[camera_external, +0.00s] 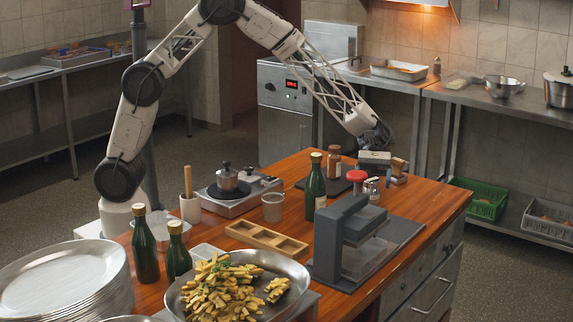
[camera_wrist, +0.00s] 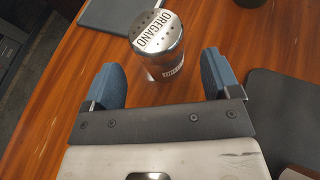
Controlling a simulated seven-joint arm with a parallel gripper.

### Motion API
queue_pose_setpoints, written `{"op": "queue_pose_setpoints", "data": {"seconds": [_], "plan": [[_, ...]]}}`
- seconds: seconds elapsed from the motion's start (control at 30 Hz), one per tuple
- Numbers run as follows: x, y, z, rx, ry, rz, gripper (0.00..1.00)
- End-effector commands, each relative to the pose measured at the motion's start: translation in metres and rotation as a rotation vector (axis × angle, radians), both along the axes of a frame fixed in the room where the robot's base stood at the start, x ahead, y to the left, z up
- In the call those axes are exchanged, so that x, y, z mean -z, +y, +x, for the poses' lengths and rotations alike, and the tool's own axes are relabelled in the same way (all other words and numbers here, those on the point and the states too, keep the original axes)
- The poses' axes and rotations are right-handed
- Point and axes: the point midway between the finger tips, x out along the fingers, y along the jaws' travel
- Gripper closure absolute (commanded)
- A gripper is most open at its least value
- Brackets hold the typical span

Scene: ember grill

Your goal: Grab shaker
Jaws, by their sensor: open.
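A metal shaker (camera_wrist: 157,38) labelled OREGANO, with a perforated silver top, stands on the wooden table in the wrist view. My gripper (camera_wrist: 160,78) is open, with one blue finger on each side toward the shaker's lower part. The shaker appears centred between the fingers, with gaps at both sides; whether it lies within their reach in depth I cannot tell. In the external view my gripper (camera_external: 377,138) hangs over the far right part of the wooden table (camera_external: 425,203). Small silver items (camera_external: 372,187) stand below it there; I cannot read their labels.
A red-lidded jar (camera_external: 356,177), a brown spice bottle (camera_external: 334,162) and a green bottle (camera_external: 315,187) stand nearby. A grey press-like device (camera_external: 343,240) is in front. A dark flat board (camera_wrist: 281,110) lies right in the wrist view; another (camera_wrist: 112,14) lies at its top.

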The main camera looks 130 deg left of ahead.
Motion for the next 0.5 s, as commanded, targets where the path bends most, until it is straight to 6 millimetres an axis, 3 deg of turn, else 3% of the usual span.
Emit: {"op": "queue_pose_setpoints", "data": {"seconds": [0.3,0.5], "plan": [[0.012,-0.030,0.014,0.001,0.001,0.001,0.18],[0.015,-0.037,0.018,0.000,0.001,0.000,0.18]]}}
